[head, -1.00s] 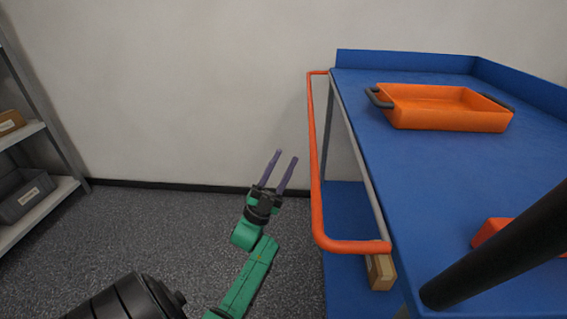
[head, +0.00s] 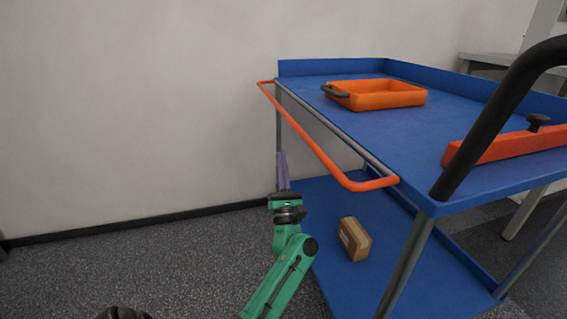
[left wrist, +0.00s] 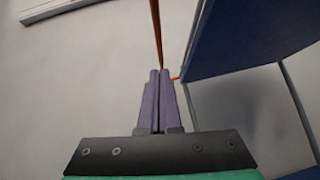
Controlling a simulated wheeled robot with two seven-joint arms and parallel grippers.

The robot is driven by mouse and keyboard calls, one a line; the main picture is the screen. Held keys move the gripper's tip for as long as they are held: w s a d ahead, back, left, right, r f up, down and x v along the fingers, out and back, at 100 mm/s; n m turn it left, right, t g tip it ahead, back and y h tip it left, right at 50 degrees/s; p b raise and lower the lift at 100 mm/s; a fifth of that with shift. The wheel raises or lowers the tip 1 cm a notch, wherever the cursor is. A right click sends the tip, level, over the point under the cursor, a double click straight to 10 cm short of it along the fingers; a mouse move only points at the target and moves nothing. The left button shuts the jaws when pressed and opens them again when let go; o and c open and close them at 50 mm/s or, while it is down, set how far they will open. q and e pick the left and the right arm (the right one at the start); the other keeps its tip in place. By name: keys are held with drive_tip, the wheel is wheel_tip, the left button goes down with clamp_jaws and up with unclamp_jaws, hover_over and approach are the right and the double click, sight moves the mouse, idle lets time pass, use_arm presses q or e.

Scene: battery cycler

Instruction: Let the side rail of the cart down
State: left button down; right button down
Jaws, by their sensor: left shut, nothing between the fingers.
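The blue cart (head: 440,185) stands at the right of the head view. Its orange side rail (head: 318,147) juts out from the near left side, close to the level of the top deck, with both ends bent in toward the cart. My left gripper (head: 282,155) is shut and empty, its purple fingers pointing up, left of the rail in the picture. In the left wrist view the rail (left wrist: 157,35) runs just beyond the fingertips (left wrist: 160,72); I cannot tell if they touch. My right gripper is not in view.
An orange tray (head: 378,95) and a red bar with a black knob (head: 505,146) are on the top deck. A black handle (head: 500,110) rises at the near corner. A brown box (head: 354,239) sits on the lower shelf. The floor at left is clear.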

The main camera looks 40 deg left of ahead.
sight(279, 110)
use_arm(q)
drive_tip(key=w+a+r, duration=0.3)
drive_tip(key=r, duration=0.5)
drive_tip(key=shift+w+r, duration=0.3)
drive_tip(key=shift+w, duration=0.05)
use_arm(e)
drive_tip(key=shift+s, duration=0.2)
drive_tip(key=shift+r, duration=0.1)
use_arm(q)
drive_tip(key=shift+r, duration=0.1)
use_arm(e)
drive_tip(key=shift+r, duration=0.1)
